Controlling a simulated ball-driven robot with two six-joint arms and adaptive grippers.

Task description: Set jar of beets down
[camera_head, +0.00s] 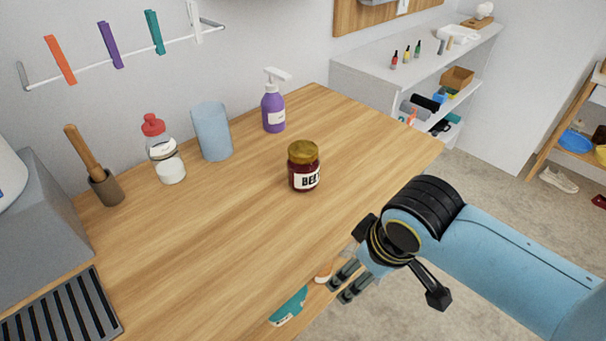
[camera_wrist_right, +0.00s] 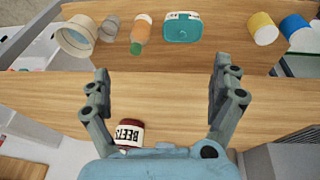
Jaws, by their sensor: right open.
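The jar of beets (camera_head: 304,166), dark red with a gold lid and a white label, stands upright on the wooden counter (camera_head: 230,235). It also shows low in the right wrist view (camera_wrist_right: 130,133), near the base of the left-hand finger. My right gripper (camera_head: 343,284) is by the counter's front edge, to the lower right of the jar and clear of it. Its fingers are spread with nothing between them in the wrist view (camera_wrist_right: 160,82). My left gripper is in no view.
A purple pump bottle (camera_head: 273,112), a blue cup (camera_head: 212,132), a red-capped bottle (camera_head: 154,135) and a mortar with pestle (camera_head: 105,188) stand along the wall. A dark rack (camera_head: 62,310) lies at the left. Counter around the jar is clear.

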